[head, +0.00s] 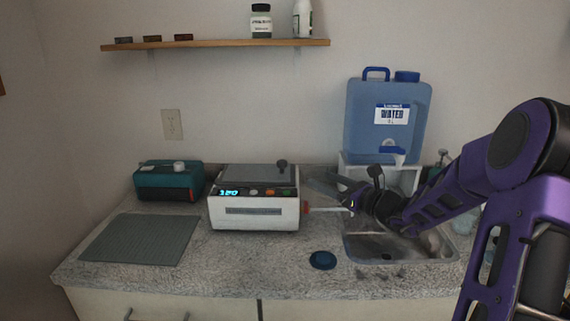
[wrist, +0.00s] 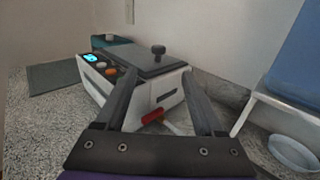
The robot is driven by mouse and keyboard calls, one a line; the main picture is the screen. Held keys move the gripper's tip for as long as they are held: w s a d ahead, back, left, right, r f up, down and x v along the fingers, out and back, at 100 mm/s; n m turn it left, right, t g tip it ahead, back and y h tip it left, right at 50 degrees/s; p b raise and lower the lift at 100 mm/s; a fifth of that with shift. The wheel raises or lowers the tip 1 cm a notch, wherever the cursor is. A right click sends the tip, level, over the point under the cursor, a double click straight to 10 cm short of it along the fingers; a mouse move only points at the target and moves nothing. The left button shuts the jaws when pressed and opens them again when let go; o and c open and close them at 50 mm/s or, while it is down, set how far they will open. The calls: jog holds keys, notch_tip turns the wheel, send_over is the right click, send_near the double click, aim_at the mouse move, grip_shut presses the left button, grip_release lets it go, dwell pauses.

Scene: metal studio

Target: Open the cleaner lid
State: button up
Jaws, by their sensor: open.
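The cleaner (head: 254,205) is a white box with a lit display and coloured buttons on its front. Its grey lid (head: 250,174) with a black knob (head: 282,164) lies flat on top and is shut. In the wrist view the lid (wrist: 143,60) and knob (wrist: 158,50) show beyond my fingers. My gripper (head: 352,197) is at the right of the cleaner, over the left edge of the sink. In the wrist view my gripper (wrist: 158,100) is open and empty, its fingers pointing at the cleaner's side. A red-handled valve (wrist: 152,116) sticks out of that side between the fingers.
A sink (head: 395,247) and a blue water container (head: 388,120) on a white stand are at the right. A teal device (head: 168,181) and a grey mat (head: 140,239) are at the left. A dark blue round cap (head: 322,260) lies in front. A shelf (head: 215,45) hangs above.

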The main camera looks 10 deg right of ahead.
aim_at(286, 164)
jog(key=x, duration=1.6)
jog(key=shift+a+b, duration=0.15)
jog(key=shift+b, duration=0.2)
grip_shut()
dwell(0.5)
